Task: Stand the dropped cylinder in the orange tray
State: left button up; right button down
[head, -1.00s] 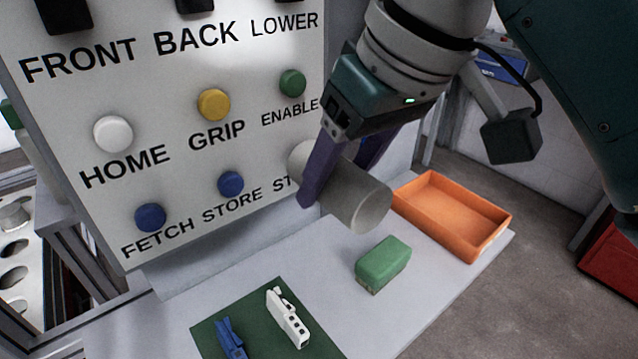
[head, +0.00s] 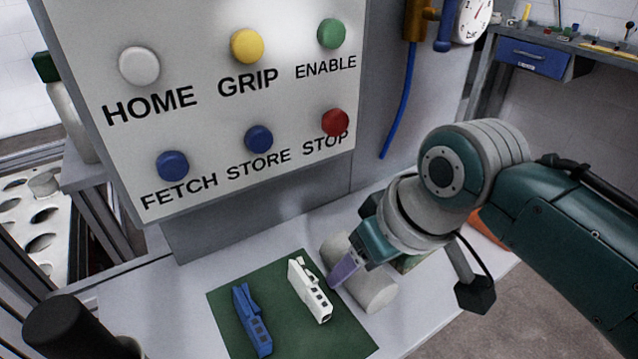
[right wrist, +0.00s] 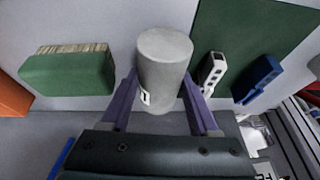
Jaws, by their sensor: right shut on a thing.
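The grey cylinder (head: 376,289) is in my right gripper (head: 348,272), low over the table beside the green mat. It lies tilted on its side, and I cannot tell if it touches the table. In the right wrist view the cylinder (right wrist: 165,62) sits between the two purple fingers of the gripper (right wrist: 160,90), with a small white mark on its side. The orange tray (head: 488,230) is mostly hidden behind my right arm. A corner of the tray (right wrist: 12,97) shows at the left edge of the right wrist view. My left gripper is not in view.
A green mat (head: 285,342) holds a blue part (head: 251,320) and a white part (head: 310,290). A green block (right wrist: 68,72) lies between cylinder and tray. The button panel (head: 220,115) rises behind. A dark round-ended thing (head: 58,330) stands at lower left.

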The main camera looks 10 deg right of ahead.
dwell(0.3)
jog(key=shift+c, duration=2.1)
grip_release()
jog(key=shift+f, duration=0.1)
